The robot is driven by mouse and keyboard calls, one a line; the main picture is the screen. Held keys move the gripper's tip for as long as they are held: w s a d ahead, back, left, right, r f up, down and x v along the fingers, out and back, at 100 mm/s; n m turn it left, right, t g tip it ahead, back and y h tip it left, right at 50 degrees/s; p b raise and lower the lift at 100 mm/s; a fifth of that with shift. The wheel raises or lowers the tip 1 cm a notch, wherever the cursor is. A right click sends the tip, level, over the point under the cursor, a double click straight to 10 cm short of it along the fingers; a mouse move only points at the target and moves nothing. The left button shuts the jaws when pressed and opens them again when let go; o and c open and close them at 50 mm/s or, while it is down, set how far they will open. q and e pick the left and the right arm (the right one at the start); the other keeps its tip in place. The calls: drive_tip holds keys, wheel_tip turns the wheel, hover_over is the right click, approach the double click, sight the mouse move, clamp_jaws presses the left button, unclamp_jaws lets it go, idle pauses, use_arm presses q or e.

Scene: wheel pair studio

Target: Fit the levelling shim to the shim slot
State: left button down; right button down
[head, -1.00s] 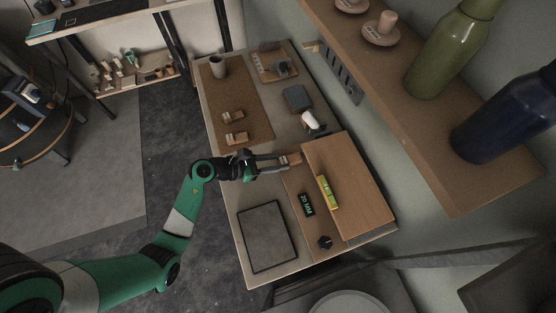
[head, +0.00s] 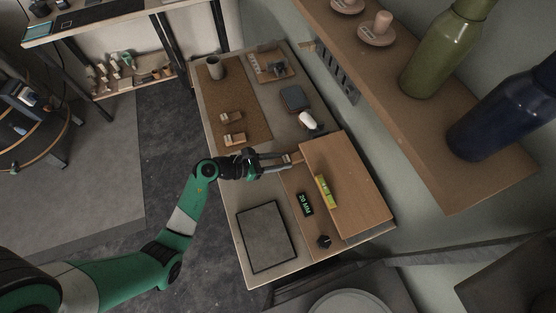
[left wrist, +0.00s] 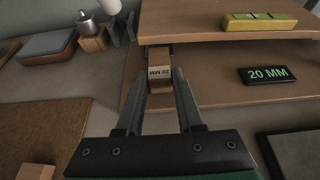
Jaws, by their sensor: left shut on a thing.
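My left gripper (head: 287,161) is shut on a wooden levelling shim with a "20 MM" label (left wrist: 160,73), held between its fingertips (left wrist: 160,90). The shim's far end is at the near left edge of a raised wooden board (head: 345,185), and seems to reach into the gap under it. This gap, between the raised board and the lower wooden base (left wrist: 215,92), appears to be the shim slot. How deep the shim sits is hidden by the board's edge. My right gripper is not in view.
A yellow level (head: 326,191) lies on the board. A "20 MM" display (head: 305,204) and a dark knob (head: 324,241) are on the base. Two wooden blocks (head: 234,139) lie on a brown mat (head: 252,95). A white-headed tool (head: 309,121) stands near the board's far corner.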

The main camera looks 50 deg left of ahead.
sight(295, 157)
use_arm(q)
drive_tip(key=shift+w+d, duration=0.25)
drive_tip(key=shift+w, duration=0.45)
drive_tip(key=shift+p, duration=0.35)
idle(0.5)
drive_tip(key=shift+w, duration=0.1)
drive_tip(key=shift+w+d, duration=0.25)
drive_tip(key=shift+w, duration=0.25)
drive_tip(key=shift+w+d, duration=0.2)
drive_tip(key=shift+w, duration=0.25)
drive_tip(key=shift+c, duration=2.3)
unclamp_jaws()
drive_tip(key=shift+s, duration=0.1)
